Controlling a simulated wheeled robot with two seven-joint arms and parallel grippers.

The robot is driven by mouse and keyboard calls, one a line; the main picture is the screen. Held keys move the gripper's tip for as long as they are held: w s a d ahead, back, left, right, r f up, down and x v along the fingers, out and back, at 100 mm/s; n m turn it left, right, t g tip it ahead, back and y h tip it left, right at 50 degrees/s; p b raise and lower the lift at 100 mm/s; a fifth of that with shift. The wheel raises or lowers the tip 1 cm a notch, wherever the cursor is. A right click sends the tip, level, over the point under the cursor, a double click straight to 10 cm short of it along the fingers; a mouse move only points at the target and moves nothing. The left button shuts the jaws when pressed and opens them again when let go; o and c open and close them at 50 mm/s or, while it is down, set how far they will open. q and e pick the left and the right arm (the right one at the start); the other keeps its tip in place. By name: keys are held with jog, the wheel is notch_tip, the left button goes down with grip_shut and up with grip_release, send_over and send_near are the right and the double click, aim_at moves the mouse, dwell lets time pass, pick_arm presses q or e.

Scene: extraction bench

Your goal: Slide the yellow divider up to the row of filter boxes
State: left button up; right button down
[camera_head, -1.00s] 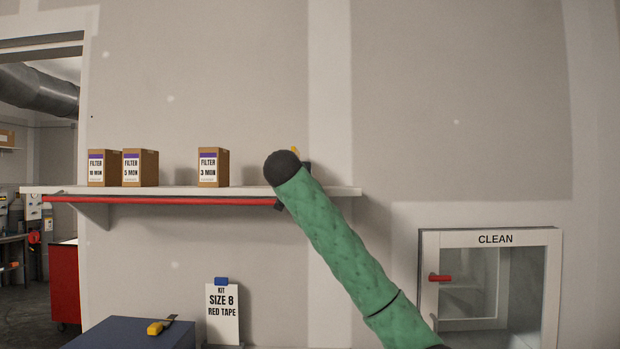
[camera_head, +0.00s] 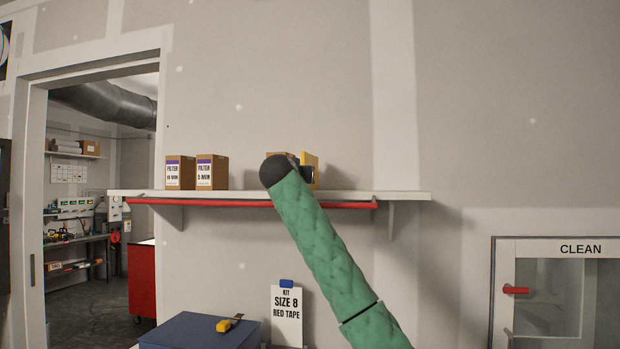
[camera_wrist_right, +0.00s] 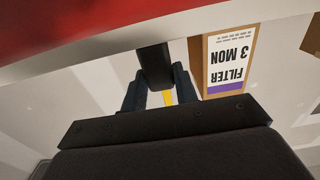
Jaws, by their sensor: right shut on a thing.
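The yellow divider (camera_head: 311,160) stands upright on the white shelf (camera_head: 410,196), just right of the 3 MON filter box (camera_head: 282,154), which is mostly hidden behind my right arm. In the right wrist view that box (camera_wrist_right: 230,65) shows its label upside down. My right gripper (camera_head: 306,174) is largely hidden by the arm's dark end in the head view. In the wrist view my right gripper (camera_wrist_right: 157,94) is shut on the divider, a yellow strip (camera_wrist_right: 168,98) between its fingers. I cannot tell whether divider and box touch. My left gripper is out of view.
Two more filter boxes, 10 MON (camera_head: 180,173) and 5 MON (camera_head: 212,172), stand further left. A red rail (camera_head: 240,204) runs along the shelf front. Below are a kit sign (camera_head: 287,317) and a blue case (camera_head: 195,332) with a yellow-handled tool (camera_head: 229,324).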

jog(key=shift+a, duration=0.1)
dwell(0.3)
jog(key=c, duration=1.1)
grip_release()
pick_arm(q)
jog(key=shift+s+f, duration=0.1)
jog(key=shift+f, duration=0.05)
pick_arm(e)
jog(key=shift+s, duration=0.1)
jog(key=shift+s+a+f, duration=0.1)
jog(key=shift+s, duration=0.15)
pick_arm(q)
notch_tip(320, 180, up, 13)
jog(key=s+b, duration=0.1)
jog(key=b, duration=0.2)
pick_arm(e)
jog(key=shift+v, duration=3.5)
